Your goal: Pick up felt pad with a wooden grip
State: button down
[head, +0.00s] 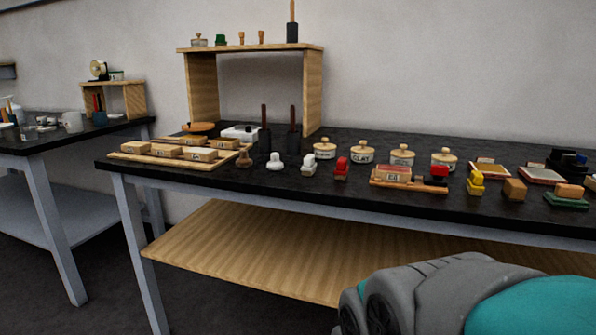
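A green pad with a light wooden block on top (567,200) stands near the front edge of the black table at the far right; it looks like the felt pad with a wooden grip. The label or texture is too small to confirm it. A grey and teal part of my arm shows at the bottom right, in front of and below the table edge. My gripper's fingers are not in view.
The black table (340,205) holds a wooden block (514,190) and a yellow stamp (475,182) left of the green pad. A wooden shelf (312,95) stands at left.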

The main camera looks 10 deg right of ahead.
aim_at(567, 196)
jog(key=z, duration=1.8)
